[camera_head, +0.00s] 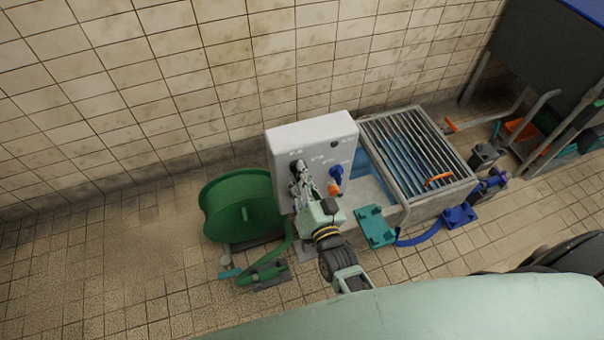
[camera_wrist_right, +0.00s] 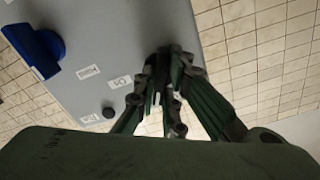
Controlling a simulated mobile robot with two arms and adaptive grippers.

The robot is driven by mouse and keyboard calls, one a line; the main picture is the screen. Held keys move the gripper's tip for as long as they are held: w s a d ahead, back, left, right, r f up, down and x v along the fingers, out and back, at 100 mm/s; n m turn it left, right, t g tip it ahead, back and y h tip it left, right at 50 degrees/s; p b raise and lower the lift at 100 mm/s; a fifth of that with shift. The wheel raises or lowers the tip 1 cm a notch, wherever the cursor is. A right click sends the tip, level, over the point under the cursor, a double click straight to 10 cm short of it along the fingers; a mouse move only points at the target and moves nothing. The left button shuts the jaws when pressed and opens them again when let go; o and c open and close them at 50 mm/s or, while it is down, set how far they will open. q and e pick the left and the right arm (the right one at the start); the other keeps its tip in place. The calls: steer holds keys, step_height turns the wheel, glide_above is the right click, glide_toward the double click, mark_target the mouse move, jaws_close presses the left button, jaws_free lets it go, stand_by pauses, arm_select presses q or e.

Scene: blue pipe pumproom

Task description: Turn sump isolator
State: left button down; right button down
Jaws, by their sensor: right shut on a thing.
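A pale grey control box (camera_head: 311,137) stands against the tiled wall. My right gripper (camera_head: 297,170) reaches the left part of its front face, fingers closed on the sump isolator there. The isolator is almost wholly hidden by the fingers, so its angle cannot be told. In the right wrist view, the fingertips (camera_wrist_right: 168,62) meet at the grey panel (camera_wrist_right: 150,25). A small black knob (camera_wrist_right: 108,112) and small white labels lie beside them on the panel. My left gripper is not in view.
A blue socket (camera_head: 337,173) with an orange part juts from the box, right of my gripper; the socket also shows in the wrist view (camera_wrist_right: 38,50).

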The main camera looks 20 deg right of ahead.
steer(key=n+p, duration=0.1)
steer(key=n, duration=0.4)
steer(key=shift+f+n, duration=0.1)
steer(key=shift+n, duration=0.3)
stand_by(0.4)
steer(key=c, duration=1.8)
jaws_free()
steer(key=shift+c, duration=0.2)
steer(key=s, duration=1.2)
steer(key=shift+d, duration=0.2)
